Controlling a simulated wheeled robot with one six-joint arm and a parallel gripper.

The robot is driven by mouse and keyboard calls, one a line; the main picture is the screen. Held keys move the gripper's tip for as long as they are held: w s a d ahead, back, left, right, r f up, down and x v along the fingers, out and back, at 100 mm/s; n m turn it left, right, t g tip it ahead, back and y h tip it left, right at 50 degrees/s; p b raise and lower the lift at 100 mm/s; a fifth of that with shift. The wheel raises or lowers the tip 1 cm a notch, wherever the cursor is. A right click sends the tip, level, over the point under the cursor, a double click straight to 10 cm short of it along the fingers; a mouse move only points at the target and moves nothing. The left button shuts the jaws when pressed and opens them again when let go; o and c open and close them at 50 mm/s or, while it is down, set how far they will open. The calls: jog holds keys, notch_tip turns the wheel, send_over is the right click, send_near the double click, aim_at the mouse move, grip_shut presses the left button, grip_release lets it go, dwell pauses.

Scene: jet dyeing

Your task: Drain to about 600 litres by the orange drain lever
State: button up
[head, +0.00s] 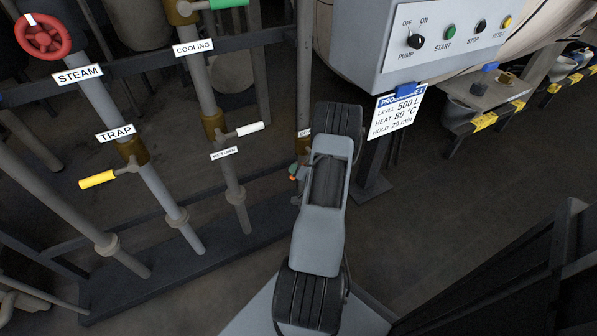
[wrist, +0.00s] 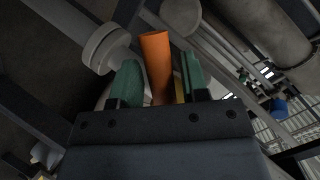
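The orange drain lever (wrist: 156,58) shows in the wrist view, between the two green fingers of my gripper (wrist: 158,82). Narrow gaps show on both sides of the lever, so the fingers look open around or just behind it, not closed on it. In the head view my gripper (head: 294,174) is small beside my arm, and a bit of orange shows at the fingertips. My arm hides most of the drain pipe and its label there. No level gauge is readable in either view.
A control panel (head: 430,45) has a pump switch and several buttons. A card (head: 396,112) below it appears to read level 500 L. The yellow trap lever (head: 97,180), white return lever (head: 249,129) and red steam wheel (head: 42,37) are left of my arm.

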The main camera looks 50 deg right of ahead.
jog(key=shift+o, duration=0.6)
jog(key=shift+a, duration=0.1)
jog(key=p+v, duration=0.4)
jog(key=v, duration=0.9)
jog(key=shift+s+r, duration=0.25)
jog(key=shift+s, duration=0.1)
dwell(5.7)
